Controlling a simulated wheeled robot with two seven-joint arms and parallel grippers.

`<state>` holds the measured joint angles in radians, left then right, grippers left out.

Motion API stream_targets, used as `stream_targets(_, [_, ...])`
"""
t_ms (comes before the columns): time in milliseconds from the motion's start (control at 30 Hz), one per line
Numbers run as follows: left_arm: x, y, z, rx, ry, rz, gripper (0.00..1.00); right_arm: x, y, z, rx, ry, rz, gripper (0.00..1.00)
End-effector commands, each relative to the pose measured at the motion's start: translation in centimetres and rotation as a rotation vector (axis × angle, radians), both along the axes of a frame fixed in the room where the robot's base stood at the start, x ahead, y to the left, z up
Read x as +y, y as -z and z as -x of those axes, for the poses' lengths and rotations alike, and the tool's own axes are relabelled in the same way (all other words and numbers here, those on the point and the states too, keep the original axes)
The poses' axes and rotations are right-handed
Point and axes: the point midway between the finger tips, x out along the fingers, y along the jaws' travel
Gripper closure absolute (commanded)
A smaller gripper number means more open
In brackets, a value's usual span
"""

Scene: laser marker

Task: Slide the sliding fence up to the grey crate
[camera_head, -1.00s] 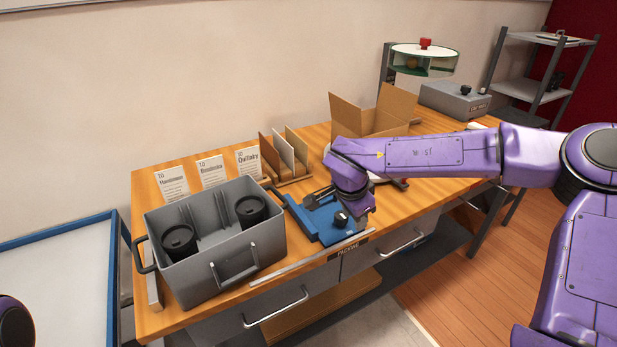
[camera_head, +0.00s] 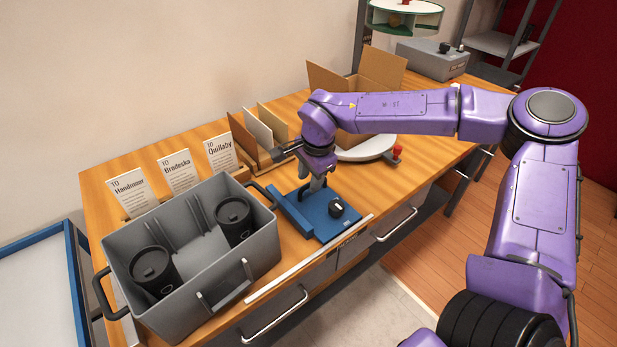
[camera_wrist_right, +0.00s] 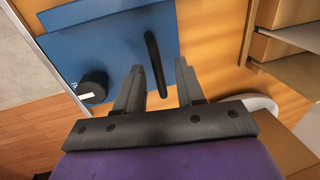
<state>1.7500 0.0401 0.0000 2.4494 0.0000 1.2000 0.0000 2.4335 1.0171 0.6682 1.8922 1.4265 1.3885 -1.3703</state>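The sliding fence (camera_head: 318,222) is a blue plate with a raised blue wall on its left, a black knob at the front and a black upright handle. It lies flat on the bench, a small gap right of the grey crate (camera_head: 250,263). The crate holds two black lidded cylinders. My right gripper (camera_head: 312,188) points down over the back of the fence. In the right wrist view the gripper (camera_wrist_right: 157,88) is open, its fingers either side of the handle's near end (camera_wrist_right: 156,62); I cannot tell if they touch it. My left gripper is out of view.
A metal rail (camera_head: 310,260) runs along the bench's front edge. Behind stand white cards (camera_head: 177,170), a rack of upright panels (camera_head: 258,135) and an open carton (camera_head: 382,68). A white round turntable (camera_head: 368,152) is right of the gripper.

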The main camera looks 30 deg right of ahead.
Motion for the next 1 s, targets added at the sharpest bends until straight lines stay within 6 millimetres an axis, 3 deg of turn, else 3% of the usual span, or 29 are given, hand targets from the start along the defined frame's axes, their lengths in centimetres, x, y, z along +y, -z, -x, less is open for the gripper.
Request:
stream_targets(333, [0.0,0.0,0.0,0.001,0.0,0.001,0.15,0.1,0.8,-0.2,-0.001,-0.002,0.0,0.62])
stream_targets(433, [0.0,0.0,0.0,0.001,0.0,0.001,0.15,0.1,0.8,-0.2,-0.001,-0.003,0.0,0.94])
stream_targets(467, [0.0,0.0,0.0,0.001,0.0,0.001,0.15,0.1,0.8,-0.2,-0.001,-0.003,0.0,1.0])
stream_targets(667, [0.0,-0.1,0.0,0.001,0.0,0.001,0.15,0.4,0.7,-0.2,-0.001,-0.004,0.001,1.0])
stream_targets(1000, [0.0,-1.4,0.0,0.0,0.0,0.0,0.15,6.2,0.6,0.3,0.0,-0.009,0.002,1.0])
